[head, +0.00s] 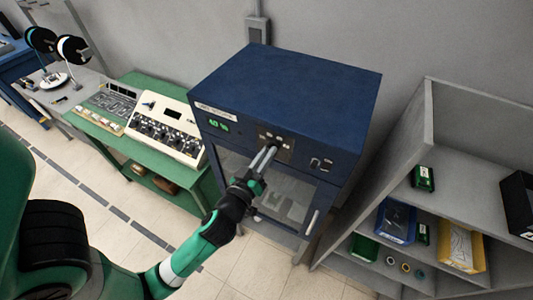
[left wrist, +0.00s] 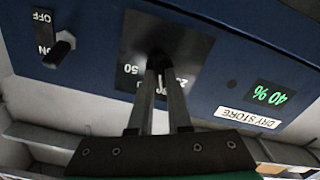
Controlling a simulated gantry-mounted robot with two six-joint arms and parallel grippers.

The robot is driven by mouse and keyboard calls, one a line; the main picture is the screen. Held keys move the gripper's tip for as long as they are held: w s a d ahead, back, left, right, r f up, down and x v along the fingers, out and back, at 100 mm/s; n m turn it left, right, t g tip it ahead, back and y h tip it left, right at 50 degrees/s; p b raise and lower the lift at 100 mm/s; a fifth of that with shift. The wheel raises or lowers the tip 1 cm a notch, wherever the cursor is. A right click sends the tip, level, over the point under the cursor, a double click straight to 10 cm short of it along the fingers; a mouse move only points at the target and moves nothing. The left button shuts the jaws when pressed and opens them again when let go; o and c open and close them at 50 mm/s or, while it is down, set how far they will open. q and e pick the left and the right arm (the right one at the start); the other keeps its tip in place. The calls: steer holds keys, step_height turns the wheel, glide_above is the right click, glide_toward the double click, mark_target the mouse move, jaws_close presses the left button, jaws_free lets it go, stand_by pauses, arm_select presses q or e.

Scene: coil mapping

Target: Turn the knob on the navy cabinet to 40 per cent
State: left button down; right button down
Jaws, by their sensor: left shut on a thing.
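The navy cabinet (head: 290,85) stands against the wall in the head view. Its front has a dark dial plate (head: 286,154), also in the left wrist view (left wrist: 192,48). My left gripper (head: 272,150) is shut on the knob (left wrist: 158,62) at the middle of that plate; the fingers hide much of the knob and its pointer. In the left wrist view, which is upside down, the cabinet's green display (left wrist: 269,96) reads 40 %. The label (left wrist: 248,117) beside it reads DRY STORE. My right gripper is not in view.
An ON/OFF switch (left wrist: 58,48) sits on the cabinet front beside the dial plate. A green bench (head: 122,141) with a cream control panel (head: 168,127) stands left of the cabinet. Grey shelves (head: 455,160) with bins stand to the right.

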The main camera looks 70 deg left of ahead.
arm_select(q)
steer(key=m, duration=0.4)
steer(key=m+p, duration=0.1)
steer(key=m, duration=0.3)
steer(key=shift+w+d+m, duration=0.15)
steer(key=shift+m, duration=0.15)
stand_by(0.5)
steer(key=c, duration=0.9)
jaws_free()
steer(key=shift+o, duration=0.2)
